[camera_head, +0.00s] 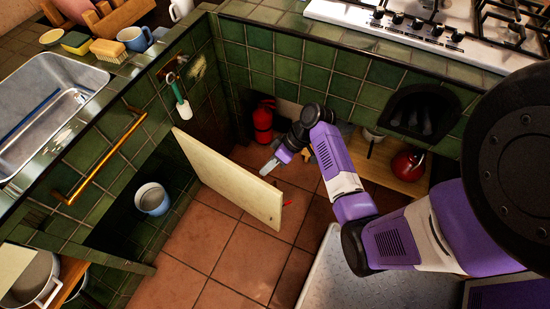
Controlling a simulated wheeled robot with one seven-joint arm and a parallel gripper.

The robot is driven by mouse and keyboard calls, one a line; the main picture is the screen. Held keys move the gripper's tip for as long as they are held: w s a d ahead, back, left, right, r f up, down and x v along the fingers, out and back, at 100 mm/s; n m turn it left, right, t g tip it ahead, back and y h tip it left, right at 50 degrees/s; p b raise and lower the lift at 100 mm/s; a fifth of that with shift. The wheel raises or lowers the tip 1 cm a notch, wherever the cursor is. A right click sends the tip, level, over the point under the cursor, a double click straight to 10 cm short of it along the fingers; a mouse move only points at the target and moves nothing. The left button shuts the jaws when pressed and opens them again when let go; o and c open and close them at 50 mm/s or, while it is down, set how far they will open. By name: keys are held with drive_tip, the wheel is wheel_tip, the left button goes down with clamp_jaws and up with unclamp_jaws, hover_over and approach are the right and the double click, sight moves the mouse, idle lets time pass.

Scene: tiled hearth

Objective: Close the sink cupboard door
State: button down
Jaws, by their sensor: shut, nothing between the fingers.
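The sink cupboard door (228,182) is a cream panel standing open, swung out over the floor from the green tiled sink counter. The cupboard opening is to its left, with a blue-grey bucket (152,199) inside. A small red part, perhaps its handle, shows at the door's right end. My gripper (267,170) is shut and empty, just beyond the door's top edge, on the side away from the opening. Whether it touches the door cannot be told.
A red fire extinguisher (263,122) stands in the back corner. A red kettle (407,164) sits on a low wooden shelf (380,160) at right. A brass rail (104,160) and a hanging green-handled brush (181,100) stick out from the sink counter. Terracotta floor (200,255) is clear in front.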

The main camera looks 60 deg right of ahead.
drive_tip(key=shift+w+a, duration=0.1)
drive_tip(key=shift+a, duration=0.6)
